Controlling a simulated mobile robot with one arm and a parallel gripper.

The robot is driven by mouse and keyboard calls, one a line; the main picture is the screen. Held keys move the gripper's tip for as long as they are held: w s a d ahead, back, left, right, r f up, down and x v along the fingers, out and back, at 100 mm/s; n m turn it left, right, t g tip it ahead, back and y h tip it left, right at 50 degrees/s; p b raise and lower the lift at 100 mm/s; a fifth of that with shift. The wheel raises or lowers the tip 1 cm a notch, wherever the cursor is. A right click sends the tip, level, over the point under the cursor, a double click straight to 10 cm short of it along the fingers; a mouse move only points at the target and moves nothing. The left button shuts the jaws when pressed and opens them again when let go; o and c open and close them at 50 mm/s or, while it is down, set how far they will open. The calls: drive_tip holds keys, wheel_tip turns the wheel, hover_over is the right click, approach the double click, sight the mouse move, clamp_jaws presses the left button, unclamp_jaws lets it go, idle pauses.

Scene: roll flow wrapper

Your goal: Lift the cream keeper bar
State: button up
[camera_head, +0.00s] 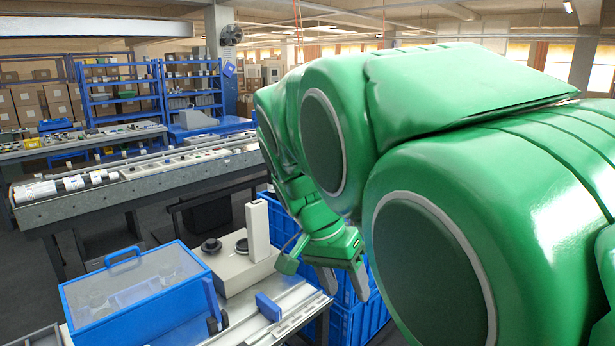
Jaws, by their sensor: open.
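A cream upright block (257,231) stands at the back right of a cream machine housing (242,272); I cannot tell whether it is the keeper bar. No other cream bar is clear in this view. My gripper (346,286) points down with its two grey fingers apart and nothing visible between them. It is to the right of the housing and the upright block, apart from both in the picture, in front of blue crates. My green arm covers the right half of the view and hides what is behind it.
A blue-framed clear cover with a handle (138,297) stands left of the housing. Black round knobs (211,246) sit on the housing. A blue block (268,306) is on the metal rail in front. Blue crates (352,318) stand at the right end. A long workbench (140,187) runs behind.

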drive_tip(key=s+d+f+n+g+y, duration=0.15)
drive_tip(key=s+d+f, duration=0.25)
drive_tip(key=s+d, duration=0.55)
drive_tip(key=s+f+n+y, duration=0.2)
drive_tip(key=s+f+n, duration=0.4)
drive_tip(key=s, duration=0.8)
drive_tip(key=w+a+f+m+t+y, duration=0.1)
drive_tip(key=w+a+f, duration=0.2)
drive_tip(key=w, duration=0.3)
drive_tip(key=w+a+f+m+t, duration=0.1)
drive_tip(key=w+a+f+m, duration=0.1)
drive_tip(key=w+a, duration=0.35)
drive_tip(key=m+t+y, duration=0.7)
drive_tip(key=m+y, duration=0.3)
drive_tip(key=m, duration=0.3)
approach(144, 345)
drive_tip(key=d, duration=0.4)
drive_tip(key=a+f+m+t+y, duration=0.2)
drive_tip(key=a+f+m+t, duration=0.4)
drive_tip(key=m, duration=0.6)
drive_tip(key=shift+g, duration=0.35)
drive_tip(key=shift+r+x, duration=0.2)
drive_tip(key=shift+x, duration=1.9)
drive_tip(key=shift+r+x, duration=0.2)
drive_tip(key=shift+x, duration=1.9)
